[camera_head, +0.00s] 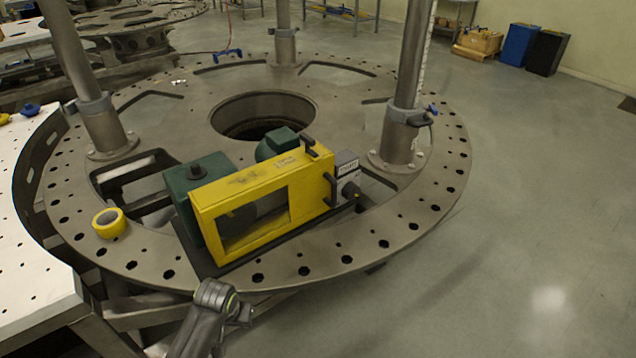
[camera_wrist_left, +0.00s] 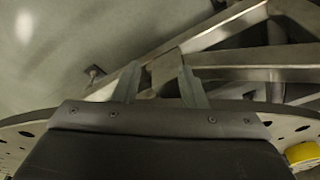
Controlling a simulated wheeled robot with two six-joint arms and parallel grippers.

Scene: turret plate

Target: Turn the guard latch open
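A machine under a yellow guard (camera_head: 262,190) sits on the near side of the turret plate (camera_head: 420,215). At the guard's right end is a grey box (camera_head: 345,165) with a black knob-like handle (camera_head: 350,192), which looks like the latch. Another black handle (camera_head: 308,146) stands on the guard's top right edge. My left gripper (camera_wrist_left: 158,70) shows in the left wrist view with its two fingers apart, pointing towards metal frame beams, away from the guard. Nothing is clearly held. One of my arm links (camera_head: 213,300) shows at the bottom of the head view. My right gripper is not visible.
A yellow tape roll (camera_head: 109,223) lies on the plate left of the machine; it also shows in the left wrist view (camera_wrist_left: 302,154). Upright posts (camera_head: 405,120) rise from the plate. A white perforated table (camera_head: 30,240) stands at left.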

